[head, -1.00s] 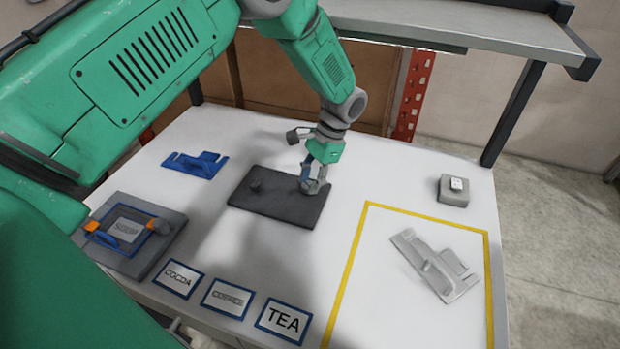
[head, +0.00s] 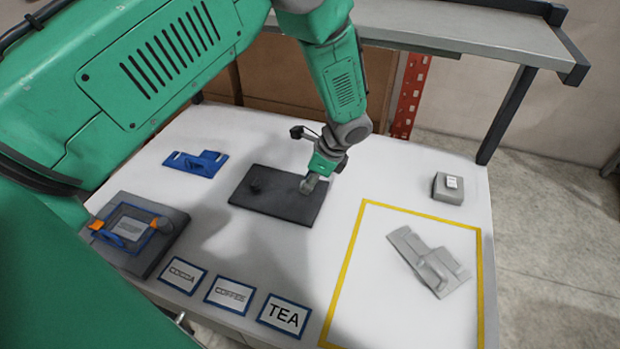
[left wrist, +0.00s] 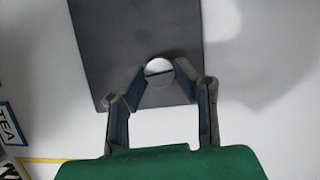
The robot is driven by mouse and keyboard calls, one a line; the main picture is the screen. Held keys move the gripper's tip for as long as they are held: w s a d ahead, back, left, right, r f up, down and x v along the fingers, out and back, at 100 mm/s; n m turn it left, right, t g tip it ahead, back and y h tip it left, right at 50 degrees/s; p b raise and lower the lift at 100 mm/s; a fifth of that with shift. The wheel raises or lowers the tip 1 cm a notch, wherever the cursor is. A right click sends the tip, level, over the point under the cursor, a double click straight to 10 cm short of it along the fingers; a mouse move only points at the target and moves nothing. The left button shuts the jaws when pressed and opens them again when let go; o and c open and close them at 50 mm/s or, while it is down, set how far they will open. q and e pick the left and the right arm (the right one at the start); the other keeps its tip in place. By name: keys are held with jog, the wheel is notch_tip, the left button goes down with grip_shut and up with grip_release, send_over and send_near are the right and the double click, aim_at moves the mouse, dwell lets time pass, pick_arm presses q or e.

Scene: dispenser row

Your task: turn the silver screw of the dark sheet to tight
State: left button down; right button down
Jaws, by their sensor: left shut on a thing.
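The dark sheet (head: 275,208) lies flat on the white table. The silver screw (left wrist: 158,70) is round with a slot across its head, and stands near one edge of the sheet in the left wrist view. My left gripper (head: 309,185) points down at the right part of the sheet. In the left wrist view its two fingers (left wrist: 160,80) close around the screw from both sides. In the head view the gripper hides the screw. My right gripper is not in view.
A blue bracket (head: 195,163) lies left of the sheet, and a grey one (head: 430,262) inside a yellow outline. A grey block (head: 448,188) stands at the right. A grey panel (head: 170,240) and label cards, one reading TEA (head: 284,316), are in front. A shelf (head: 460,35) overhangs the back.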

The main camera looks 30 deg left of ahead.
pick_arm(q)
jog(key=shift+w+a+r+m+t, duration=0.1)
jog(key=shift+w+r+m+t, duration=0.2)
jog(key=shift+m, duration=0.1)
jog(key=c, duration=1.3)
grip_release()
jog(key=shift+f, duration=0.1)
jog(key=shift+o, duration=0.2)
jog(key=shift+s+f, duration=0.1)
jog(key=shift+s, duration=0.05)
jog(key=v, duration=1.2)
jog(key=shift+f, duration=0.1)
